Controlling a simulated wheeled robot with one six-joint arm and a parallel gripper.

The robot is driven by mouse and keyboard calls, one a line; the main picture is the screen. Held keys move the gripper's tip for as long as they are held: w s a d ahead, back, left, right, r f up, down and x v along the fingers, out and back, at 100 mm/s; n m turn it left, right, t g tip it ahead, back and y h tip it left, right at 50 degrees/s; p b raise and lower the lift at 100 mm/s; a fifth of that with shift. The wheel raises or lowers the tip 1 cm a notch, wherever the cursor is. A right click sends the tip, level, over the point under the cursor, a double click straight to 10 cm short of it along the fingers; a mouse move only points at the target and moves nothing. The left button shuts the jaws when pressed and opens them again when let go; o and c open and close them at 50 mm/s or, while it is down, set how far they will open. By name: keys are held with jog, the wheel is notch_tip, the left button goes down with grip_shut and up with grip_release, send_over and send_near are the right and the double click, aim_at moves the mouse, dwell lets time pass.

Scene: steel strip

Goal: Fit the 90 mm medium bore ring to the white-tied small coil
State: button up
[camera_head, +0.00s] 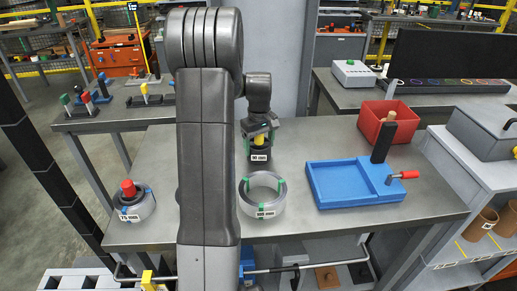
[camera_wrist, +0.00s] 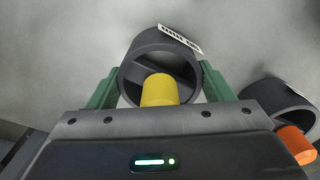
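A dark ring with a yellow knob (camera_head: 259,154) stands on the bench, and its label appears to read 90 mm. In the wrist view the ring (camera_wrist: 160,52) and its yellow knob (camera_wrist: 159,90) lie between the green fingers. My gripper (camera_head: 259,124) is above the ring with its fingers wide apart (camera_wrist: 160,85); they do not close on the knob. A grey coil with green ties (camera_head: 262,208) stands in front of the ring, its centre open.
A second dark ring with an orange knob (camera_wrist: 296,142) stands at right in the wrist view. A blue tray (camera_head: 335,192) with a red-handled tool and a red bin (camera_head: 370,116) occupy the bench's right. Bench between coil and tray is narrow.

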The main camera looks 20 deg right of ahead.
jog(key=shift+r+p, duration=1.65)
jog(key=shift+r, duration=0.4)
jog(key=shift+c, duration=0.4)
